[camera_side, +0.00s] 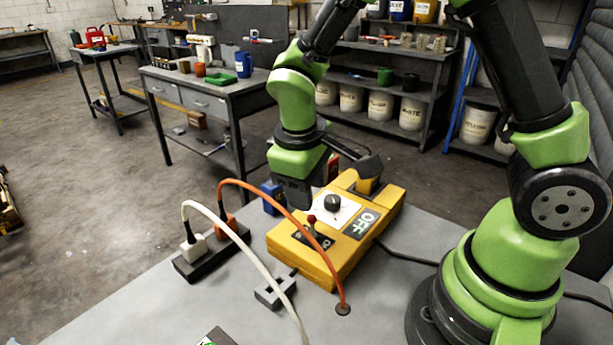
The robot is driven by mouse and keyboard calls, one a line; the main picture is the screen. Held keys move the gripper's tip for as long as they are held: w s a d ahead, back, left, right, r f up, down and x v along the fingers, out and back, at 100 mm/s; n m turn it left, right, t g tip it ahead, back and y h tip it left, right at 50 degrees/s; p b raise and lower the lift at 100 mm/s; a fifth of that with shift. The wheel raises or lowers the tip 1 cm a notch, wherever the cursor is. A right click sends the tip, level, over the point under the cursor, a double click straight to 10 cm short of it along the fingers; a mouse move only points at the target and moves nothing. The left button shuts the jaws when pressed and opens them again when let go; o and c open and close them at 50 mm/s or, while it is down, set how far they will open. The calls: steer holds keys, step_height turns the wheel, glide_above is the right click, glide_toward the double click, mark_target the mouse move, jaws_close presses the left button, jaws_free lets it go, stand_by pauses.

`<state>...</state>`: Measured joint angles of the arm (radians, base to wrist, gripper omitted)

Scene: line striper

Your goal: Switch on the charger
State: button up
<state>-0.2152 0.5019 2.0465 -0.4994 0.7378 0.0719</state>
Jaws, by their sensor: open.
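The charger is a yellow box (293,252) on the grey table. Its top has a black round knob (333,203) on a white dial plate, a small red-tipped toggle lever (311,221) on a dark plate, and a dark label reading OFF (363,223). The toggle stands up; its exact tilt is too small to tell. My gripper (296,203) points down just behind and left of the knob, apart from the toggle in the picture. It is open, and I see nothing in it. Its fingertips are dark and hard to make out.
An orange cable (258,186) arches in front of the box. A black power strip (196,265) with white and orange plugs lies left. A grey bracket (275,291) lies in front. A dark arm-shaped part (355,165) spans the box's rear. The front left table is mostly clear.

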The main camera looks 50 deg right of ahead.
steer(key=shift+a+r, duration=0.25)
steer(key=shift+r, duration=0.8)
steer(key=m+y, duration=0.7)
steer(key=m, duration=1.6)
glide_toward(312, 219)
steer(key=f, duration=0.2)
steer(key=x, duration=0.9)
steer(key=shift+w+f, duration=0.2)
steer(key=shift+c, duration=0.5)
jaws_close()
